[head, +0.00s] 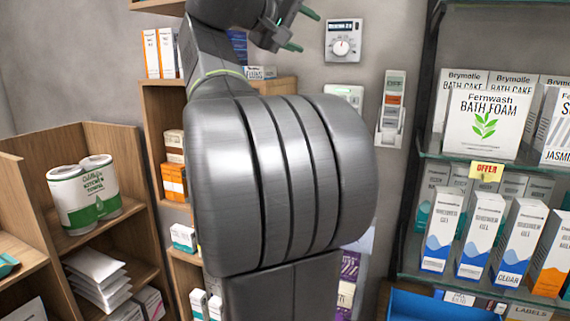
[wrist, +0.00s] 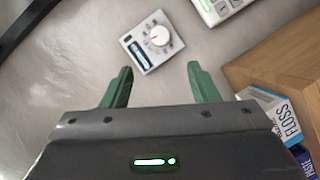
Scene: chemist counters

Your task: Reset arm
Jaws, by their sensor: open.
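My gripper (head: 297,30) is at the top of the head view, at the end of my folded grey arm, in front of the wall. Its two green fingers are apart with nothing between them. In the wrist view my gripper (wrist: 160,82) also shows open and empty, with bare wall beyond the fingertips. A white dial box (wrist: 152,42) is on the wall beyond the fingers, and it also shows in the head view (head: 342,42). My arm hides much of the middle of the head view.
Glass shelves (head: 500,158) with boxes stand at the right, a blue bin (head: 435,306) below them. A wooden shelf unit (head: 105,135) with kitchen rolls (head: 84,192) is at the left. In the wrist view, a floss box (wrist: 275,115) sits by a wooden panel (wrist: 280,65).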

